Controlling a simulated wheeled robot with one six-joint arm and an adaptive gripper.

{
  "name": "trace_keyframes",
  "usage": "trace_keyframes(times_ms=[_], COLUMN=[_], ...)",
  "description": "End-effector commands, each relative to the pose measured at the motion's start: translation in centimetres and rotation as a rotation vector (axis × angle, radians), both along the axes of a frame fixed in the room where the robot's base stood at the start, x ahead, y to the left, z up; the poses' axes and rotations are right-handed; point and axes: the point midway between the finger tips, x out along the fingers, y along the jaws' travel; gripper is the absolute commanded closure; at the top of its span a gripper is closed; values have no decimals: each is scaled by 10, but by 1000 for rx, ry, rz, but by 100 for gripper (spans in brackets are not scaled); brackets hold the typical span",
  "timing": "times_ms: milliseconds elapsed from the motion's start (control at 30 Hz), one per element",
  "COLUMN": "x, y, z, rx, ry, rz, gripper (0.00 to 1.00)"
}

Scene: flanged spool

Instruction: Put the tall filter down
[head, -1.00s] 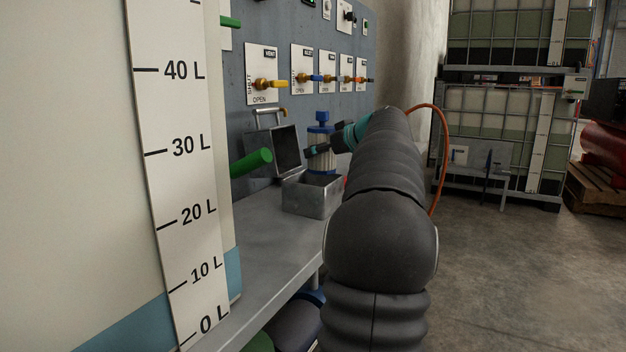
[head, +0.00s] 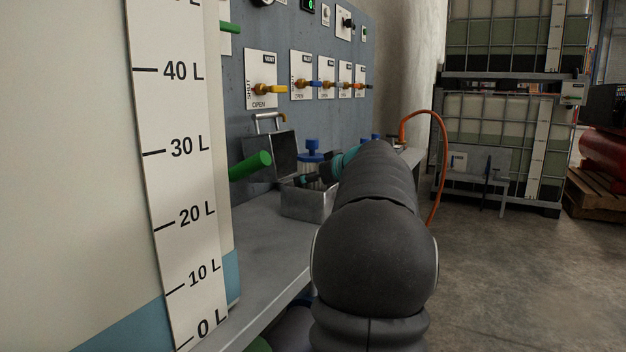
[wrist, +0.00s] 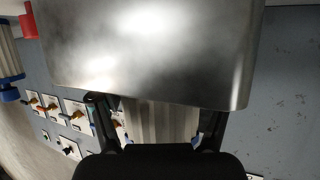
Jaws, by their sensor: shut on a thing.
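The tall filter (head: 312,151) has a blue cap and a pale body, and stands upright at the open metal box (head: 306,203) on the bench. Its lower part is hidden behind the box's near wall, and I cannot tell whether it touches the bottom. My gripper (head: 309,181) is shut on the filter's body, close to the box rim. In the wrist view the filter's pleated beige body (wrist: 160,120) shows between my fingers, partly covered by the shiny box wall (wrist: 150,50).
The box's lid (head: 270,156) stands open at its left. A green handle (head: 250,166) juts out nearby. A panel with several valves (head: 300,75) rises behind. Another blue-ended filter (wrist: 8,65) shows at the wrist view's left edge. The bench (head: 262,232) is clear in front.

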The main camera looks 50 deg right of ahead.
Motion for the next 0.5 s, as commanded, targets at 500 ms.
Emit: trace_keyframes(times_ms=[500], x=[0], y=[0], z=[-9], rx=[0], ry=[-1], rz=[0], gripper=[67])
